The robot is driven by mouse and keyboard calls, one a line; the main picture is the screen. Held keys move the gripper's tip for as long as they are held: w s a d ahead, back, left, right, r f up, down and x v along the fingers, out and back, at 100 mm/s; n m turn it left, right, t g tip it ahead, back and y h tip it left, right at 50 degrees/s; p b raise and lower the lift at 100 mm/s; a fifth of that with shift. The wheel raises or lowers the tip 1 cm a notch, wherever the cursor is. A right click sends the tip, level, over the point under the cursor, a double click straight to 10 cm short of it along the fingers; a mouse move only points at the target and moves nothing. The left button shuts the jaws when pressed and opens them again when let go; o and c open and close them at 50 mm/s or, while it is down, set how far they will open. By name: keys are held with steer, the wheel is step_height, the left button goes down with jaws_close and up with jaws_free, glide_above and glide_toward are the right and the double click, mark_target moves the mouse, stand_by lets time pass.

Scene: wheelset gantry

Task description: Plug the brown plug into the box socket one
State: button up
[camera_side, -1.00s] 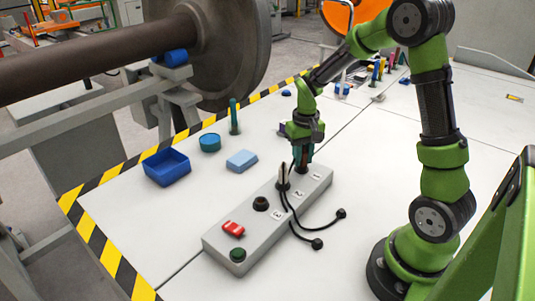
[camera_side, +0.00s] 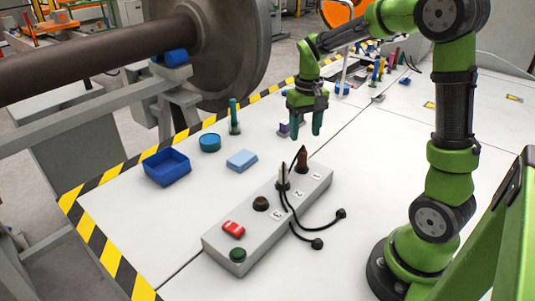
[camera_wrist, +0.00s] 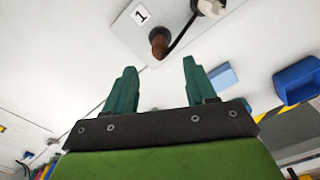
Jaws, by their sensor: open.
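The brown plug (camera_side: 302,158) stands upright in the box socket marked 1, at the far right end of the grey box (camera_side: 222,243). In the wrist view the brown plug (camera_wrist: 158,42) sits beside the label 1, beyond my fingertips. My gripper (camera_side: 306,136) is open and empty, above and slightly behind the brown plug, apart from it. Its two teal fingers also show in the wrist view (camera_wrist: 160,72) with a clear gap. A white plug (camera_side: 283,174) stands in the socket marked 2. The socket marked 3 (camera_side: 261,203) looks dark and empty.
A red switch (camera_side: 233,228) and a green button (camera_side: 238,254) sit on the box's near end. Black cables end on the table at the right (camera_side: 317,244). A blue bin (camera_side: 166,167), a light blue block (camera_side: 242,160) and a teal round container (camera_side: 210,142) stand left.

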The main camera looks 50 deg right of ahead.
step_height(320, 180, up, 8)
steer(key=shift+w, duration=0.1)
stand_by(0.4)
steer(key=s+a+n+t+y, duration=0.2)
steer(key=s+a+t, duration=0.5)
steer(key=s+a, duration=0.5)
steer(key=a, duration=0.3)
steer(key=shift+a+r, duration=0.15)
steer(key=shift+r, duration=0.2)
